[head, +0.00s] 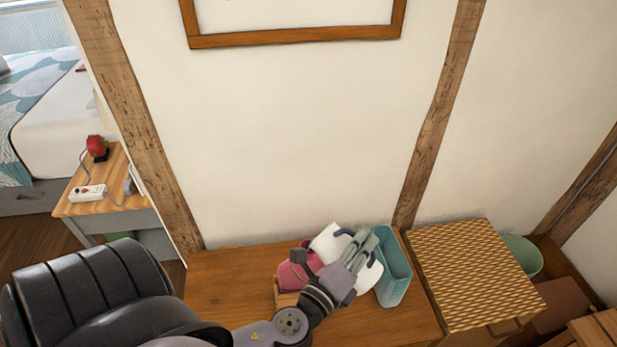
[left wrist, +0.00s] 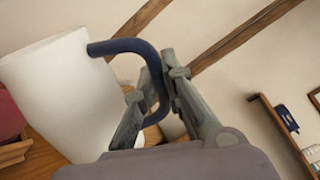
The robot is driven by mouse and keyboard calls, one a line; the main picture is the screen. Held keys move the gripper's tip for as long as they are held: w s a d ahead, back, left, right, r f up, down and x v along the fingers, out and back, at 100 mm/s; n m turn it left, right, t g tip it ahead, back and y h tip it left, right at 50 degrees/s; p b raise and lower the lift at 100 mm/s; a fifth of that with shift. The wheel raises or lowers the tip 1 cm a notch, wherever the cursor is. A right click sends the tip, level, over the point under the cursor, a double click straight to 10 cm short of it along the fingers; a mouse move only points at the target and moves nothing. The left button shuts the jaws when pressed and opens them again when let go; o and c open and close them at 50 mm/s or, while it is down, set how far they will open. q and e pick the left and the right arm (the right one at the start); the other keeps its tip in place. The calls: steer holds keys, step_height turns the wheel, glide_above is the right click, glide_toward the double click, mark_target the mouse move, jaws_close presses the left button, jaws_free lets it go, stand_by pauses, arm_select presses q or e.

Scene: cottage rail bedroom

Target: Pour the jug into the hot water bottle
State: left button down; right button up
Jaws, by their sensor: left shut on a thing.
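A white jug (head: 326,243) with a dark blue handle is above the wooden table at the back wall. My left gripper (head: 361,243) is shut on its handle (left wrist: 148,50), and in the left wrist view the white body (left wrist: 62,95) is beside the fingers. The gripper covers the middle of the jug in the head view, so its exact tilt is hard to tell. The pink-red hot water bottle (head: 291,276) is in a wooden holder (head: 287,299), left of the jug and partly behind my arm. A red edge of it (left wrist: 9,118) shows in the left wrist view. No water shows.
A teal open container (head: 396,286) stands just right of the jug on the wooden table (head: 222,281). A woven-topped chest (head: 468,270) and a green bowl (head: 525,256) are farther right. The table's left part is clear. A nightstand (head: 108,184) stands at the left.

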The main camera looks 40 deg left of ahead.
mark_target(371, 268)
arm_select(q)
steer(key=shift+a+r+n, duration=0.8)
steer(key=shift+r+n, duration=0.1)
stand_by(2.8)
steer(key=d+f+m, duration=0.1)
steer(key=f, duration=0.1)
steer(key=d+f+m+b, duration=0.1)
steer(key=m, duration=0.1)
steer(key=d+f+m+b, duration=0.1)
steer(key=f, duration=0.1)
steer(key=shift+d+f+m, duration=0.3)
steer(key=shift+f, duration=0.05)
steer(key=shift+w+d+m, duration=0.1)
steer(key=shift+d+m, duration=0.1)
steer(key=shift+m, duration=0.2)
steer(key=shift+d+f, duration=0.1)
steer(key=shift+f, duration=0.1)
steer(key=shift+d+f+m, duration=0.35)
steer(key=shift+f+m, duration=0.35)
steer(key=shift+f, duration=0.1)
steer(key=d+f+m+b, duration=0.4)
steer(key=f+m, duration=0.3)
steer(key=f, duration=0.2)
steer(key=shift+w+d+f+m, duration=0.2)
steer(key=shift+d+f+m, duration=0.15)
steer(key=shift+d, duration=0.45)
